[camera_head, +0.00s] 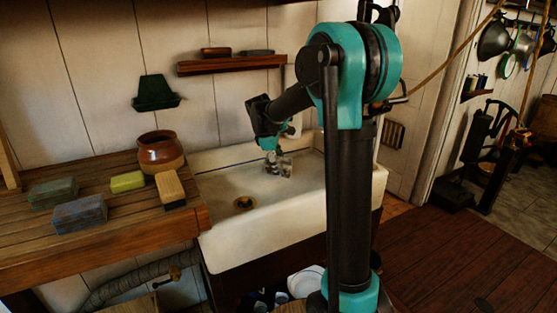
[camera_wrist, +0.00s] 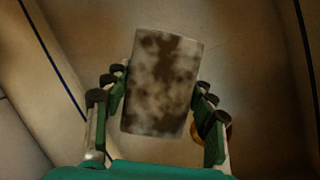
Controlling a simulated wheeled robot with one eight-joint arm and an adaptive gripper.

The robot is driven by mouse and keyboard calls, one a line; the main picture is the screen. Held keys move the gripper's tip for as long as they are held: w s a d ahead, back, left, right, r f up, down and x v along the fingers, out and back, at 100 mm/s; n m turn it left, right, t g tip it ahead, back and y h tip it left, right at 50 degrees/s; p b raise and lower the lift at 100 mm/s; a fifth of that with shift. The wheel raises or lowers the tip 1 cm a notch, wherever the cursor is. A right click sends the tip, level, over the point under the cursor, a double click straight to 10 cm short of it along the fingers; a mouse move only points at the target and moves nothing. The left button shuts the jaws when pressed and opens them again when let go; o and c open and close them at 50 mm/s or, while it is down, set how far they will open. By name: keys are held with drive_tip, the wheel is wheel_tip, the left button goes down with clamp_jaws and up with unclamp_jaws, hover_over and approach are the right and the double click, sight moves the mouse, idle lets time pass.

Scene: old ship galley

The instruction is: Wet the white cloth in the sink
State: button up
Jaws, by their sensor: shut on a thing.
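The white cloth (camera_wrist: 160,85) looks like a folded, pale rectangular piece with large dark brown blotches. It lies between the fingers of my gripper (camera_wrist: 160,78), which are shut on it from both sides. In the head view the cloth (camera_head: 281,166) is small and mottled, hanging below my gripper (camera_head: 276,152) over the sink. The white sink (camera_head: 290,228) has a wide basin with a brass drain (camera_head: 244,203) left of the cloth. The drain also shows in the wrist view, partly behind the right finger. I cannot tell whether the cloth touches the basin.
A wooden counter (camera_head: 130,232) left of the sink holds a clay pot (camera_head: 161,154), a brush (camera_head: 170,190), a yellow-green sponge (camera_head: 127,182) and two grey-blue blocks (camera_head: 80,214). A wall shelf (camera_head: 232,65) hangs above. My arm hides the sink's right part.

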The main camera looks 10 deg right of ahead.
sight(279, 161)
drive_tip(key=shift+f, duration=2.2)
drive_tip(key=shift+r, duration=6.8)
drive_tip(key=shift+r, duration=2)
drive_tip(key=shift+w+d+f+m+g, duration=0.6)
drive_tip(key=shift+f+m, duration=1.1)
drive_tip(key=shift+f, duration=1.2)
drive_tip(key=shift+w+d+f+m+g, duration=0.4)
drive_tip(key=shift+w+d+f+m, duration=0.3)
drive_tip(key=shift+f+m, duration=1.65)
drive_tip(key=shift+w+d+f+m+g, duration=0.65)
drive_tip(key=shift+f+m, duration=0.4)
drive_tip(key=shift+f, duration=2.45)
